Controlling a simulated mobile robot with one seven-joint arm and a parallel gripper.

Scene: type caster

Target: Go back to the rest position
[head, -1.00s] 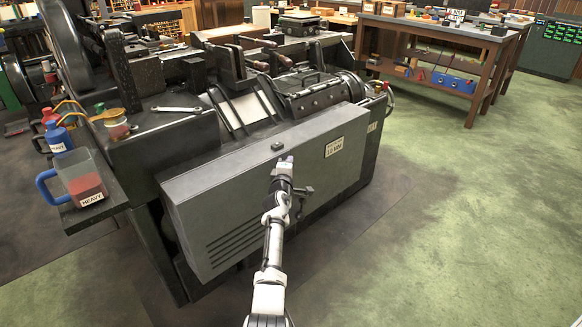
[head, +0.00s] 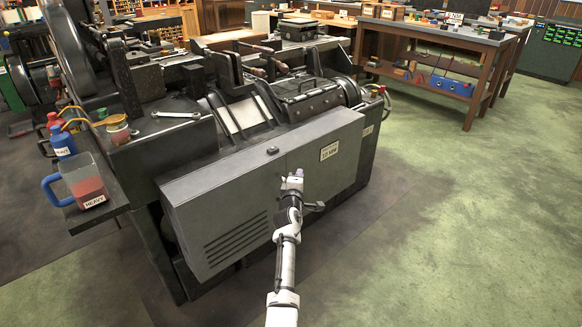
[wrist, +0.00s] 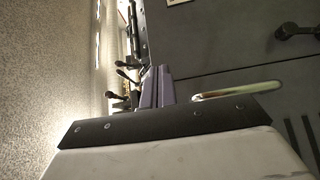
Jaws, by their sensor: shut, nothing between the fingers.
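My gripper (head: 297,174) is at the end of my white and grey arm, in front of the grey cabinet panel (head: 235,205) of the type caster. It is shut and holds nothing. In the wrist view my gripper's fingers (wrist: 156,88) show at the middle, with the grey panel (wrist: 225,35) behind them. Whether the fingertips touch the panel cannot be told. A small dark knob (head: 272,150) sits on the panel's top edge, left of my gripper.
A shelf (head: 98,213) at the machine's left holds a jug of red liquid (head: 85,185) and a blue bottle (head: 62,143). A wrench (head: 176,114) lies on the machine top. A workbench (head: 430,38) stands at the back right. The green floor (head: 460,230) at right is clear.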

